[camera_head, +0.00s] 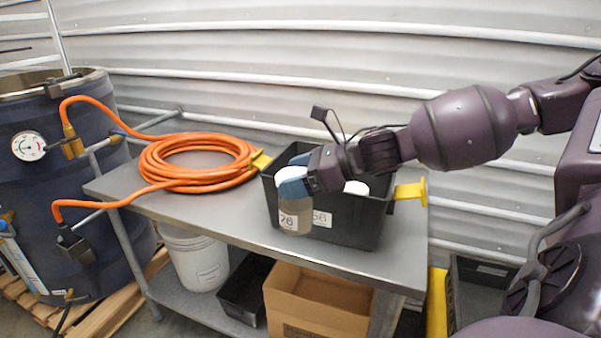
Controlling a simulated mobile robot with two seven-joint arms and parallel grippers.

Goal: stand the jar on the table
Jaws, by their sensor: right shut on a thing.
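A jar (295,217) with a white lid and a label hangs in the grasp of my right gripper (290,178), whose blue fingers are shut around its upper part. The jar is roughly upright, in front of the near left wall of a black crate (350,230) on the grey metal table (225,213). I cannot tell whether its base touches the table. Another white-lidded thing (356,188) shows inside the crate, partly hidden by my right arm. My left gripper is not in view.
A coiled orange hose (195,180) lies on the table's left part and runs to a dark drum (60,190) with a gauge. Bare tabletop lies between coil and crate and along the front edge. A white bucket (195,262) and cardboard box (318,312) stand below.

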